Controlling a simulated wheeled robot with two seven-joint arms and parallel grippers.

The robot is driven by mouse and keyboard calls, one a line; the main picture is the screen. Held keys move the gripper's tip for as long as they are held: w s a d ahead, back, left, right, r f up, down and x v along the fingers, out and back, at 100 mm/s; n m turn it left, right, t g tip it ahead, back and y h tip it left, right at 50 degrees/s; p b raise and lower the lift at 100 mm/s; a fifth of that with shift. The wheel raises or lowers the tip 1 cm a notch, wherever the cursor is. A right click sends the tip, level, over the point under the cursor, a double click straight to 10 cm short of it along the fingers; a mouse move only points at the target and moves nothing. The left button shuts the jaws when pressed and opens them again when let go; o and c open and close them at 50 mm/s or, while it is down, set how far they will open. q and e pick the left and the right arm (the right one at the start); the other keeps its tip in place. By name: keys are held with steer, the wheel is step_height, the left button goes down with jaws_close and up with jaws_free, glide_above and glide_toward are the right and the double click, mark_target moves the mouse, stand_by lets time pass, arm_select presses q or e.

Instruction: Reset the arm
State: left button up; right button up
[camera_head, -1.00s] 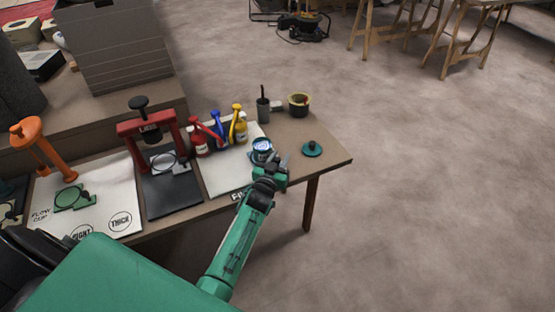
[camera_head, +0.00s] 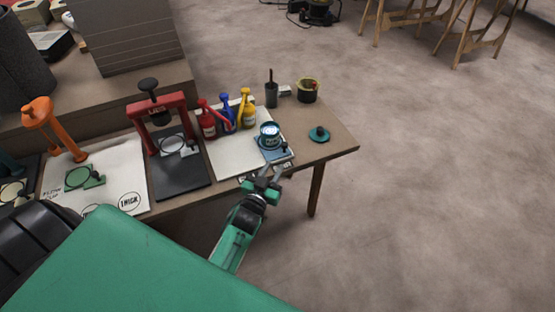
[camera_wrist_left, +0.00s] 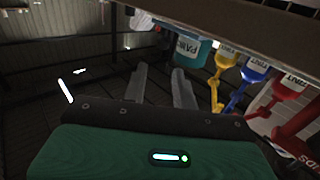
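My left gripper (camera_head: 266,176) is just off the front edge of the bench, close to the paint can. In the left wrist view its two fingers (camera_wrist_left: 159,72) stand apart with nothing between them. The teal paint can (camera_head: 269,135) stands upright on a small blue base (camera_head: 274,153) near the bench front; it also shows in the left wrist view (camera_wrist_left: 190,49), beyond the fingertips and apart from them. My right gripper is in neither view.
The bench (camera_head: 335,146) also holds red (camera_head: 207,124), blue (camera_head: 227,120) and yellow (camera_head: 248,113) pump bottles, a teal lid (camera_head: 319,136), a dark cup (camera_head: 271,95), a pot (camera_head: 308,91), a red press (camera_head: 156,112) and an orange stand (camera_head: 40,115). Floor right of the bench is clear.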

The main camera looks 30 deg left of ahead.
arm_select(q)
steer(key=shift+s, duration=0.75)
